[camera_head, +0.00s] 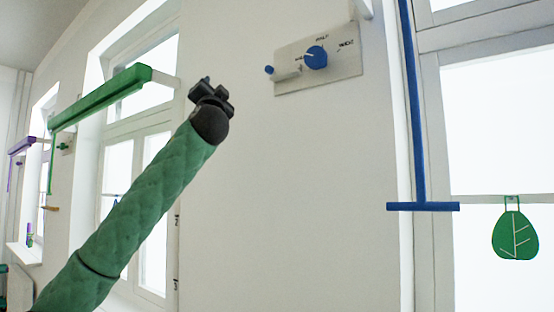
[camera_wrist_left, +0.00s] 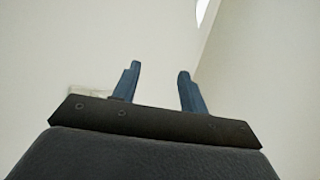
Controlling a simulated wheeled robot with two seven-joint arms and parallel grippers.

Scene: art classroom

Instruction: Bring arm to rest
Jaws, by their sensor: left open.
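My left arm comes in from the lower left of the head view in a green padded sleeve. It is raised, and its dark left gripper (camera_head: 212,90) is in front of the pale wall, left of a wall panel with a blue knob. In the left wrist view the two blue fingers of the left gripper (camera_wrist_left: 157,85) stand apart with nothing between them. My right gripper is not in view.
The wall panel (camera_head: 340,62) carries a blue knob (camera_head: 316,57). A blue T-shaped bar (camera_head: 416,130) hangs before the right window, beside a green leaf ornament (camera_head: 515,236). A green rail (camera_head: 100,97) juts out above the left window.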

